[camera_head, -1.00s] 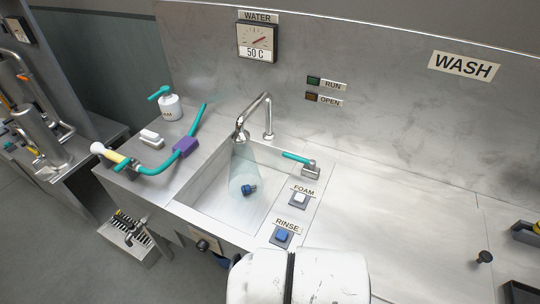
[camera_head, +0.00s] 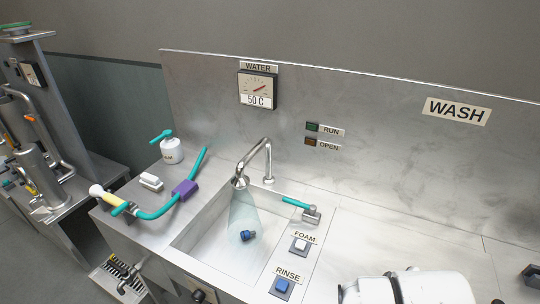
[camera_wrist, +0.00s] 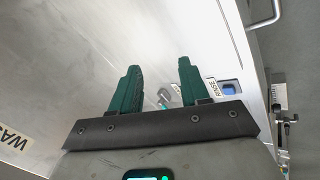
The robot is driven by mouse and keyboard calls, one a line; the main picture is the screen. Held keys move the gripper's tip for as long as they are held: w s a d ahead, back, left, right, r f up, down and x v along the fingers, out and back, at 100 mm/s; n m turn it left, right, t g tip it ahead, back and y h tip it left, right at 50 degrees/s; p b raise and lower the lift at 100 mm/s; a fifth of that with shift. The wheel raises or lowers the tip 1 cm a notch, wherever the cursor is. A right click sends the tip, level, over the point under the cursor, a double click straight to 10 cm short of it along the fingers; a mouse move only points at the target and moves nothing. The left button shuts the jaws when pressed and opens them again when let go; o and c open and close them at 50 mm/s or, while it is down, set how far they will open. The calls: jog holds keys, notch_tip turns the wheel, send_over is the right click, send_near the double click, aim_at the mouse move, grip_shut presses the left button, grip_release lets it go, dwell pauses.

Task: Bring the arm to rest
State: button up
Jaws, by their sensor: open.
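My gripper (camera_wrist: 157,90) shows in the wrist view with its two green fingers apart and nothing between them. It hangs over the bare steel counter, with the blue rinse button (camera_wrist: 229,88) beyond the fingers to the right. In the head view part of my white arm (camera_head: 410,289) shows at the lower right, over the counter right of the rinse button (camera_head: 282,286). My gripper is out of the head view.
The sink (camera_head: 215,250) holds a small blue part (camera_head: 248,235) under the running tap (camera_head: 262,150). A teal-handled lever (camera_head: 298,203) and the foam button (camera_head: 300,244) stand right of it.

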jog(key=s+d+f+m+g, duration=0.3)
jog(key=s+d+f+m, duration=0.3)
jog(key=s+d+f, duration=0.45)
jog(key=s+a+f+m+g+y, duration=0.1)
jog(key=s+a+f+m+y, duration=0.1)
jog(key=s+a+f, duration=0.4)
jog(key=s+f, duration=0.1)
jog(key=s, duration=0.2)
jog(key=shift+m+y, duration=0.3)
jog(key=shift+y, duration=0.1)
